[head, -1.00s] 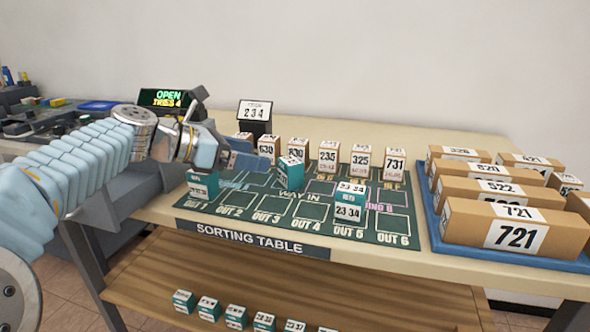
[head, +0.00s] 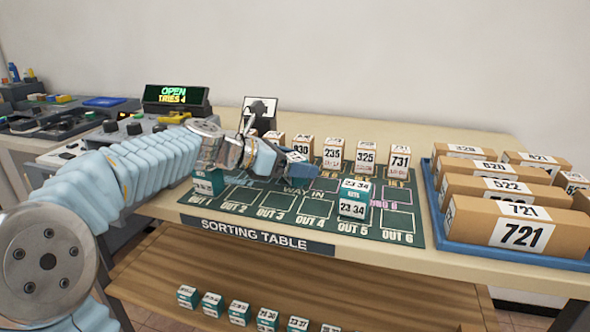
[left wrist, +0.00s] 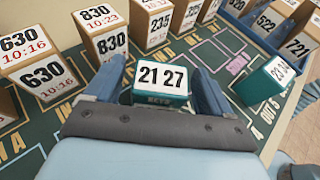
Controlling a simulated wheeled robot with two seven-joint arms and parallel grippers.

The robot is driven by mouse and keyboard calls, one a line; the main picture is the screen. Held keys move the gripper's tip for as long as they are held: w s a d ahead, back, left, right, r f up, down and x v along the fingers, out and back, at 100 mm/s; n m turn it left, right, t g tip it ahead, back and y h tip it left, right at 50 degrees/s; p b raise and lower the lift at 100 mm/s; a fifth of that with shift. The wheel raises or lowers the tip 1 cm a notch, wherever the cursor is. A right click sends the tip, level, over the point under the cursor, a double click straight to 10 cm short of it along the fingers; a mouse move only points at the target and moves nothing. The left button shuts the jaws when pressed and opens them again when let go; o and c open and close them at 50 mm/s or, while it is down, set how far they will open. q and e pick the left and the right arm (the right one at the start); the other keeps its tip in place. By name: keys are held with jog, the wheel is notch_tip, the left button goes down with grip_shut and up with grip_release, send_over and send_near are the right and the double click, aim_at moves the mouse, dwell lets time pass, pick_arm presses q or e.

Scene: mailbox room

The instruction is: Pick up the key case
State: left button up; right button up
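The teal key case with a white "21 27" label (left wrist: 160,78) sits over the dark green mat, between the two blue fingers of my left gripper (left wrist: 159,88). The fingers stand on both sides of it, with a slight gap seeming to show, so they look open. In the head view the left gripper (head: 290,163) reaches over the mat and largely hides this case (head: 299,156). Another teal case, "23 34" (head: 354,199), stands at OUT 5. A further teal case (head: 208,182) stands near OUT 1, partly behind my arm.
A row of brown numbered boxes (head: 333,153) stands behind the mat (head: 290,215). A blue tray (head: 433,215) of large boxes is at right. A lit "OPEN TRIES 4" display (head: 177,95) is at back left. Several teal cases (head: 240,313) stand on the lower shelf.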

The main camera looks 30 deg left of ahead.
pick_arm(q)
jog(key=c, duration=1.1)
